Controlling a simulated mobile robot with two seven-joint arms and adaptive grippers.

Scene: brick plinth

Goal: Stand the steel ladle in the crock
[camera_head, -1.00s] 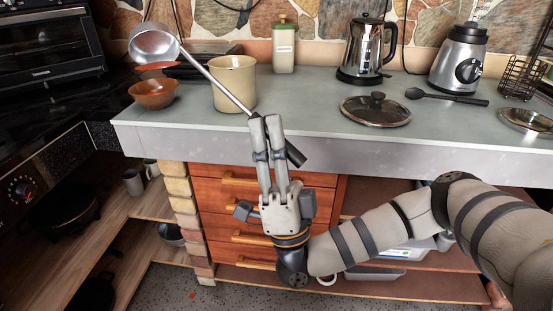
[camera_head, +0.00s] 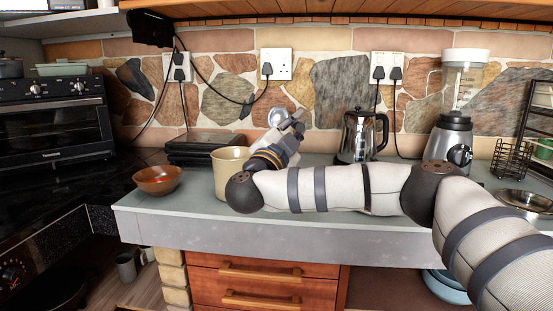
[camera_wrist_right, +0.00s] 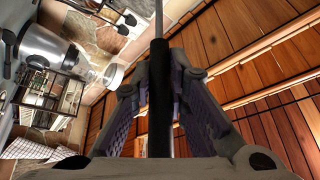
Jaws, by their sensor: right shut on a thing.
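The cream crock (camera_head: 225,166) stands upright on the grey counter, its lower right side hidden by my right wrist. My right gripper (camera_head: 296,120) is raised above the counter, to the right of the crock and above its rim in the picture, tilted up and away. It is shut on the steel ladle, whose round bowl (camera_head: 277,116) shows just left of the fingers against the stone wall. In the right wrist view the ladle's dark handle (camera_wrist_right: 160,98) lies between the fingers, with the thin steel shaft running up out of frame. My left gripper is not in view.
A brown bowl (camera_head: 157,180) sits left of the crock, and a black appliance (camera_head: 205,147) lies behind. The kettle (camera_head: 358,136) and blender (camera_head: 452,140) stand to the right. A wooden cabinet underside (camera_head: 340,10) hangs overhead. My arm crosses the counter.

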